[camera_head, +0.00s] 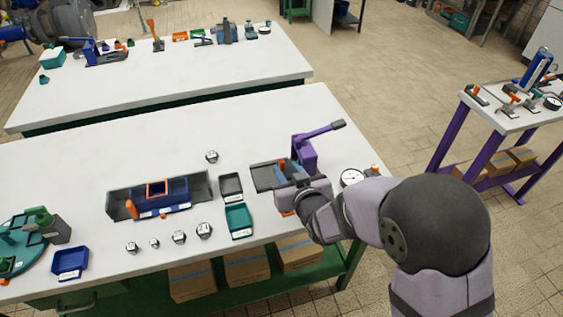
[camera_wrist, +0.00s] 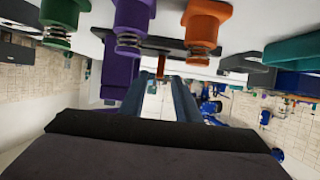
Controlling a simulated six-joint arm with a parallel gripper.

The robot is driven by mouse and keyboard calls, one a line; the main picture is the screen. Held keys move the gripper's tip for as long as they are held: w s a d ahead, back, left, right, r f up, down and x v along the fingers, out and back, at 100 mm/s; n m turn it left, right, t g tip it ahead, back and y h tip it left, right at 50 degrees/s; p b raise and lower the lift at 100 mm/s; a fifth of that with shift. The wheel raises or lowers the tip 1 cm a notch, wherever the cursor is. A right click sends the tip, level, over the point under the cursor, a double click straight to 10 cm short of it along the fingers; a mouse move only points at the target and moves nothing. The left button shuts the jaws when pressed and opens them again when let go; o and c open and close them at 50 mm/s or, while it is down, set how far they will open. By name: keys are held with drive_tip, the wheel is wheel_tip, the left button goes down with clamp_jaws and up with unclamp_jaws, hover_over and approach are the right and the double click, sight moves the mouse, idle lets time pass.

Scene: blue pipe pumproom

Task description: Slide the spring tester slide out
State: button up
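The spring tester (camera_head: 304,153) is a purple stand with a long lever, at the right part of the near workbench in the head view. A dark grey flat part (camera_head: 264,177), which looks like its slide, extends left at its base. My gripper (camera_wrist: 160,88) is at the tester's front side; its fingertips are hard to make out in the head view. In the wrist view its two blue-grey fingers are apart, with a light gap between them. A small orange part (camera_wrist: 160,66) shows beyond the tips; I cannot tell if they touch it. Purple (camera_wrist: 130,22) and orange (camera_wrist: 205,24) parts with springs hang into view.
A teal tray (camera_head: 239,220) and dark tray (camera_head: 231,186) stand left of the tester. A round dial gauge (camera_head: 351,177) lies to its right. A blue fixture (camera_head: 160,195) and several metal pieces are further left. A second bench (camera_head: 150,90) stands behind.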

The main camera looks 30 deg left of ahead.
sight(283, 164)
drive_tip(key=shift+p+x, duration=0.4)
drive_tip(key=shift+x, duration=2.5)
drive_tip(key=shift+c, duration=0.6)
clamp_jaws()
